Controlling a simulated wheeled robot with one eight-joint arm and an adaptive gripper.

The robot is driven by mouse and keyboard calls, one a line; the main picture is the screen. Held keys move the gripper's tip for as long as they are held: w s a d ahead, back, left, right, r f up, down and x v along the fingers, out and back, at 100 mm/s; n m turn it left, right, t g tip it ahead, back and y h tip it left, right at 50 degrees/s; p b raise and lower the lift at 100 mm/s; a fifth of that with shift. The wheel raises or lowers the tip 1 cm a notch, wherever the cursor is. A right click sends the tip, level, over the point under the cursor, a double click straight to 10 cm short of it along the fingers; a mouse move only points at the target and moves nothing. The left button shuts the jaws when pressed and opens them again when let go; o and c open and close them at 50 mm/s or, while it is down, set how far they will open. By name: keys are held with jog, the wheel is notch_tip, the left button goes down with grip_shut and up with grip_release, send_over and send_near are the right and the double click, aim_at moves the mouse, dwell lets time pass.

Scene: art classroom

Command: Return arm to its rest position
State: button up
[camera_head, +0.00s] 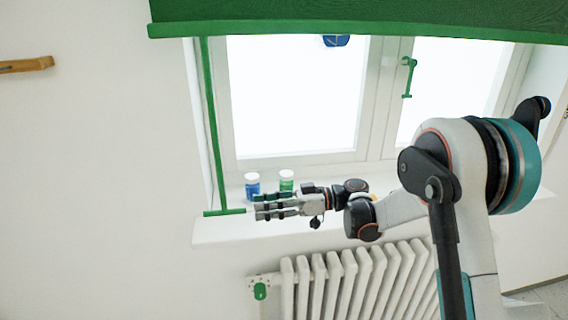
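My arm reaches in from the right across the front of the white windowsill (215,232). My gripper (258,211) points left at the sill, with its two fingers apart and nothing seen between them. A blue jar with a white lid (252,188) and a green jar with a white lid (287,183) stand upright on the sill, just behind the gripper in the picture. The lower part of the jars is close to the fingers, and I cannot tell whether they touch.
A white radiator (345,280) with a green valve (260,291) is below the sill. A green blind (350,15) hangs above, with a green vertical bar (213,130) at the left of the window. A green handle (408,77) is on the window frame. The wall at left is mostly bare.

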jog(key=s+d+r+m+t+h, duration=0.6)
jog(key=s+d+m+h, duration=0.1)
jog(key=s+d+m, duration=0.3)
jog(key=s+d+f+m+t+h, duration=0.1)
jog(key=s+d+m+t+h, duration=0.1)
jog(key=s+d+h, duration=0.3)
jog(key=s+d+f+m+t+h, duration=0.2)
jog(key=s+d+m+h, duration=0.3)
jog(key=s+d, duration=0.6)
jog(key=d, duration=0.4)
jog(key=shift+s+f+t, duration=0.15)
jog(key=shift+f+t, duration=0.1)
jog(key=shift+t, duration=0.15)
dwell(0.5)
